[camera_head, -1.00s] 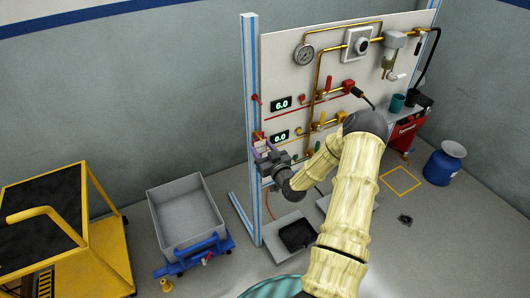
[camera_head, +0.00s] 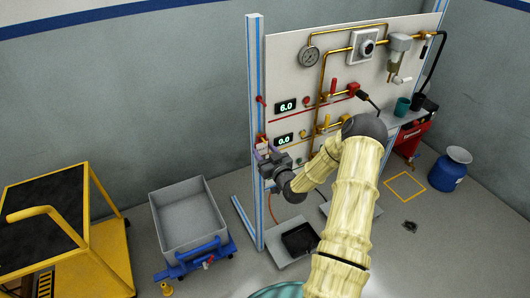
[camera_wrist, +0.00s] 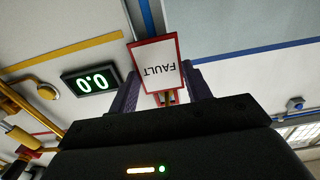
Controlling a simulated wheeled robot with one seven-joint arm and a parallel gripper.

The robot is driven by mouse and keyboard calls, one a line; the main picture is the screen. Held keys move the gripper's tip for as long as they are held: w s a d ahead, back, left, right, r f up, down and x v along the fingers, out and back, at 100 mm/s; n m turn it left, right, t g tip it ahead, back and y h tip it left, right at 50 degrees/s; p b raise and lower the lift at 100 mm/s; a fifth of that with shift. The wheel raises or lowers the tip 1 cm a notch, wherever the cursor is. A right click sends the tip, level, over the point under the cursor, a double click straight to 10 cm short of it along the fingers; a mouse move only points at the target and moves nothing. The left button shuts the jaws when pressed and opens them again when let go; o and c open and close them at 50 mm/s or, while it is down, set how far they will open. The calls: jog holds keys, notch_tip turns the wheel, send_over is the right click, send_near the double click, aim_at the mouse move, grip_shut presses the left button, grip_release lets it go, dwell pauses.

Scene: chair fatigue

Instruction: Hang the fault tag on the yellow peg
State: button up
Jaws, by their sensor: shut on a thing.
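The fault tag (camera_wrist: 159,66) is a white card with a red border and the word FAULT, upside down in the wrist view. My gripper (camera_wrist: 163,92) is shut on it, with purple-grey fingers on either side of its lower end. In the head view, my gripper (camera_head: 268,154) is at the left edge of the upright panel, by its blue-striped post. The tag (camera_head: 263,146) shows small there. I cannot clearly make out the yellow peg; the tag and gripper cover part of that edge. Whether the tag touches a peg cannot be told.
The white panel (camera_head: 285,75) carries pipes, valves, a gauge (camera_head: 309,57) and displays reading 6.0 (camera_head: 286,106) and 0.0 (camera_head: 283,140). A red peg (camera_head: 260,100) is higher on the left edge. A grey bin (camera_head: 187,220) and yellow cart (camera_head: 107,240) stand left.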

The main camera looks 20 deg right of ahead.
jog(key=o, duration=1)
jog(key=s+b, duration=0.2)
jog(key=s, duration=1.5)
jog(key=shift+s+d, duration=0.25)
jog(key=shift+d, duration=0.05)
